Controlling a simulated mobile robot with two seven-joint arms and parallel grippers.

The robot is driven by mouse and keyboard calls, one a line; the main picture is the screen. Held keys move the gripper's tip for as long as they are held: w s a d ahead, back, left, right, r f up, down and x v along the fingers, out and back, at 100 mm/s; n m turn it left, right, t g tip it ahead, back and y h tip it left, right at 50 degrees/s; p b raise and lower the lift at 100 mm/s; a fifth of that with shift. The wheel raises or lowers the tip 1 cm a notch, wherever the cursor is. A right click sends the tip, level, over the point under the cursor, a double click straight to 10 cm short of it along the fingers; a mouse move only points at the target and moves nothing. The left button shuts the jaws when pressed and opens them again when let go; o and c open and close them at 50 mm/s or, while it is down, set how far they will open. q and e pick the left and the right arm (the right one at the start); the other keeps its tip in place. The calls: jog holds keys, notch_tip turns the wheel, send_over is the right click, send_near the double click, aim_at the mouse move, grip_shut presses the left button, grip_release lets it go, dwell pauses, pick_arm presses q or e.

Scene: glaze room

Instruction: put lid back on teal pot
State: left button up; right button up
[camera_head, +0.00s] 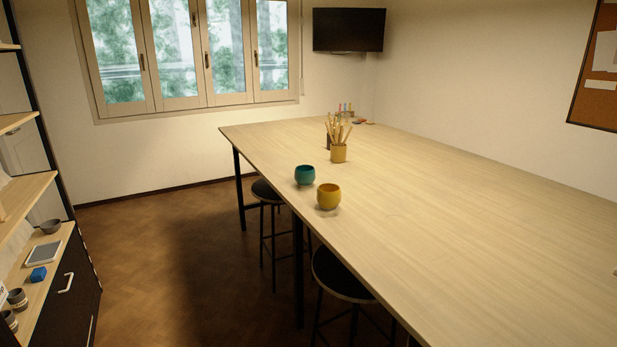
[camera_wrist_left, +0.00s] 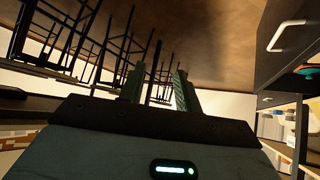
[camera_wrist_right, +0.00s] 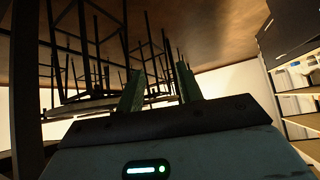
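A teal pot (camera_head: 305,176) stands upright and open-topped near the left edge of the long wooden table. A yellow pot (camera_head: 328,196), also open-topped, stands just in front of it to the right. I cannot make out a lid in any view. Neither gripper shows in the head view. My left gripper (camera_wrist_left: 160,84) shows in its wrist view with fingers apart and nothing between them. My right gripper (camera_wrist_right: 159,85) shows in its wrist view, also with fingers apart and empty. Both are away from the pots.
The long table (camera_head: 450,220) is mostly bare. A shelf unit (camera_head: 50,260) with small pots and a tablet is at the left. Open floor (camera_head: 160,260) lies between.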

pick_arm(q)
jog(key=shift+s, duration=0.1)
dwell(0.3)
